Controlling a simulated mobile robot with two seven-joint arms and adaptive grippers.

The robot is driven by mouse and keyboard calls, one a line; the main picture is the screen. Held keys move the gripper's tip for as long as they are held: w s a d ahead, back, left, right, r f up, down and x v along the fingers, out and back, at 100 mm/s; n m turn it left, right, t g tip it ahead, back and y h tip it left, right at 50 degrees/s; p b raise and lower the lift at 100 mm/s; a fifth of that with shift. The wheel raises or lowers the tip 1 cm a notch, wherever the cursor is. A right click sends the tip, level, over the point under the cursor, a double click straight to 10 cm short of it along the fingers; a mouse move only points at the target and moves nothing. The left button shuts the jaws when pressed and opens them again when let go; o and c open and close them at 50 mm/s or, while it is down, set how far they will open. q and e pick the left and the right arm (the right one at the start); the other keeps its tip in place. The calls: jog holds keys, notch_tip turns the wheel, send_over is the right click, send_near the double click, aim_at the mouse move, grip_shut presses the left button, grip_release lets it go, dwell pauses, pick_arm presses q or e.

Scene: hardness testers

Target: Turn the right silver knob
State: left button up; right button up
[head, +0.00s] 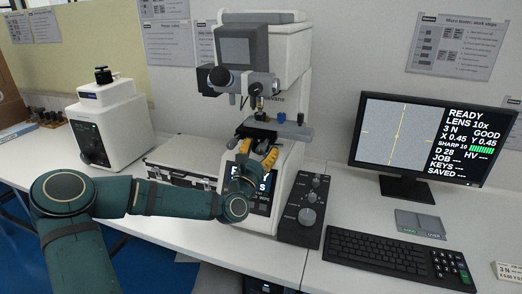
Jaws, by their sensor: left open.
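A white hardness tester (290,50) stands at the center with a small stage under its lens turret. Small knobs show at the stage's right side, a bluish one (301,118) among them, partly small and hard to tell apart. A control box (298,232) right of the tester's base carries several small knobs and a larger grey dial (307,216). I cannot tell which knob is the right silver one. My left gripper (258,154), with yellow fingertips, is open in front of the tester's lower body, just below the stage. It covers part of the tester's screen. My right gripper is not in view.
A monitor (425,140) and black keyboard (398,258) stand at right, with a grey card holder (420,224) between them. A second white tester (112,123) stands at left.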

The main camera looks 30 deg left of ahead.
pick_arm(q)
grip_shut()
jog(key=shift+r+m, duration=0.1)
jog(key=shift+m, duration=0.4)
